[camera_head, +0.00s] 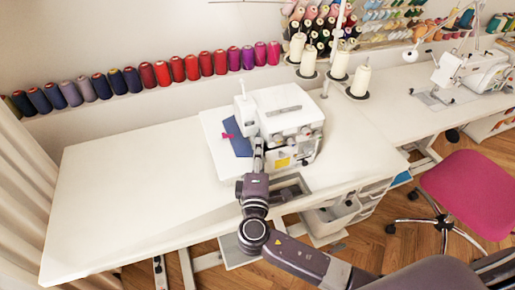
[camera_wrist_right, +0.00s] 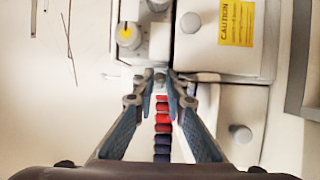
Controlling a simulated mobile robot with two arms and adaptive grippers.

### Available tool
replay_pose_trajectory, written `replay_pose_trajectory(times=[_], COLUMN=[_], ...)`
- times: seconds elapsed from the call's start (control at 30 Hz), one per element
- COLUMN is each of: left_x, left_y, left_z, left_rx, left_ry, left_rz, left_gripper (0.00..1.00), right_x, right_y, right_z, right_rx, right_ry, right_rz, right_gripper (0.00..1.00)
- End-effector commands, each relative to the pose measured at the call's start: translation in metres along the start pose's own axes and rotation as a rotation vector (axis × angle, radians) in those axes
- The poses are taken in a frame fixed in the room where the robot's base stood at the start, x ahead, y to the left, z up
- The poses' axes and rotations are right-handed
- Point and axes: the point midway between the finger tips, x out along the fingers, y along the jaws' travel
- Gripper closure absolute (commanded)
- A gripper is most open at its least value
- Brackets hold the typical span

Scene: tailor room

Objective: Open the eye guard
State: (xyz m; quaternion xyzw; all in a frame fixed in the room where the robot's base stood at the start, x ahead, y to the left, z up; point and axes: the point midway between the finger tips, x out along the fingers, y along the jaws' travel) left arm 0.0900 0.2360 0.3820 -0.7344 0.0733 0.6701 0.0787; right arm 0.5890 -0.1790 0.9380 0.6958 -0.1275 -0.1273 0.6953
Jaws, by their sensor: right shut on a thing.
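The white sewing machine (camera_head: 285,115) stands on the white table, with a yellow label on its front. My right gripper (camera_head: 258,147) reaches up to the machine's front left, by the needle area. In the right wrist view, the fingers of my right gripper (camera_wrist_right: 161,80) come together at their tips on a small part at the machine's front, which I take to be the eye guard. The fingertips hide most of it, and its outline is hard to make out. The yellow caution label (camera_wrist_right: 237,22) is at upper right. My left gripper is not in view.
A blue cloth with a pink piece (camera_head: 236,138) lies at the machine's left. The white table (camera_head: 130,190) is clear further left. Thread cones (camera_head: 308,61) stand behind the machine. A pink chair (camera_head: 470,190) is at right. Thread spools line the wall.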

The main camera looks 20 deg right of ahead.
Motion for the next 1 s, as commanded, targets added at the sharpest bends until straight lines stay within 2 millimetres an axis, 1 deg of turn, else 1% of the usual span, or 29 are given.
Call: replay_pose_trajectory(times=[0.13,0.17,0.3,0.53,0.63,0.77,1.0], left_x=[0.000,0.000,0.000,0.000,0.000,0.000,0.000], left_y=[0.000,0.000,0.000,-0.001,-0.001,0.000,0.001], left_z=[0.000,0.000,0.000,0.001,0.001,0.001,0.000], left_rx=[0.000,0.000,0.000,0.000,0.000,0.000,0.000], left_ry=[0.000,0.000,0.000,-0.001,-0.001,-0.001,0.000], left_rz=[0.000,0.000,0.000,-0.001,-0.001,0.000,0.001], left_gripper=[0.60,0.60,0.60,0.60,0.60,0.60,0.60], right_x=[0.000,0.000,0.000,0.000,-0.005,-0.024,-0.076], right_y=[-0.001,-0.001,-0.001,-0.001,-0.002,-0.002,-0.002], right_z=[0.001,0.001,0.000,0.000,0.000,0.000,0.000], right_rx=[-0.001,-0.001,-0.001,-0.001,0.000,0.001,0.001], right_ry=[-0.002,-0.002,-0.002,-0.002,-0.002,-0.001,-0.002], right_rz=[-0.002,-0.002,-0.002,-0.001,-0.003,-0.005,-0.006], right_gripper=[1.00,0.85,0.71,0.71,0.71,0.71,0.71])
